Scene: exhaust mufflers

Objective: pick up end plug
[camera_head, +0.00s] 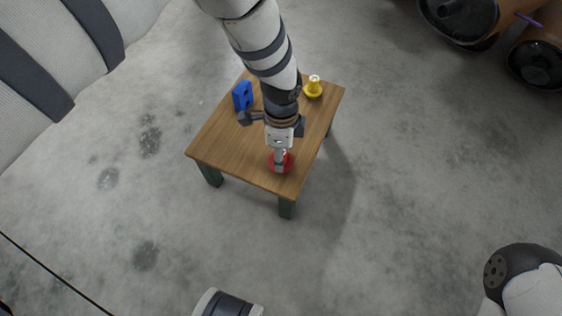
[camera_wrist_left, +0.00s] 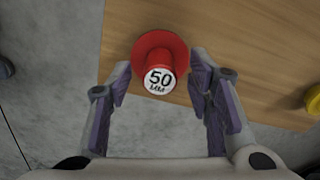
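The red end plug, a round flange with a knob whose white top reads "50 MM", stands near the front edge of the small wooden table (camera_head: 222,140). In the left wrist view the plug (camera_wrist_left: 165,52) lies between the fingertips of my left gripper (camera_wrist_left: 160,72). That gripper is open, with a finger on each side of the knob and a visible gap to the right finger. In the head view my left gripper (camera_head: 281,160) is over the plug (camera_head: 287,166) and hides part of it. My right gripper is not in view.
A yellow plug (camera_head: 313,88) stands at the table's back right and shows at the right edge of the left wrist view (camera_wrist_left: 313,100). A blue block with holes (camera_head: 242,96) stands at the back left. Large brown mufflers (camera_head: 470,18) lie at the upper right. The surrounding concrete floor is mostly clear.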

